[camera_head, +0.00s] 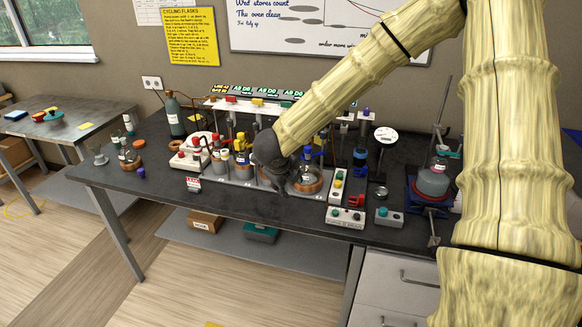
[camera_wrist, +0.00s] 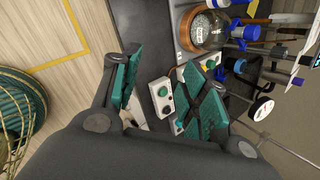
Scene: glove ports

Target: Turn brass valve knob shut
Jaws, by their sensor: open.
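My gripper (camera_head: 278,185) is dark and hangs over the front middle of the dark bench, among the glassware. In the wrist view my gripper (camera_wrist: 165,80) is open, its two teal-padded fingers apart with nothing held between them. I cannot pick out the brass valve knob for certain in either view; it may be too small or hidden behind my gripper and arm. A round flask with a blue top (camera_head: 307,178) stands just right of my gripper. This flask also seems to show in the wrist view (camera_wrist: 205,30), beyond the fingers.
Red- and yellow-topped vessels (camera_head: 241,158) stand left of my gripper. A ring stand (camera_head: 440,125) and flask (camera_head: 433,180) are at the right.

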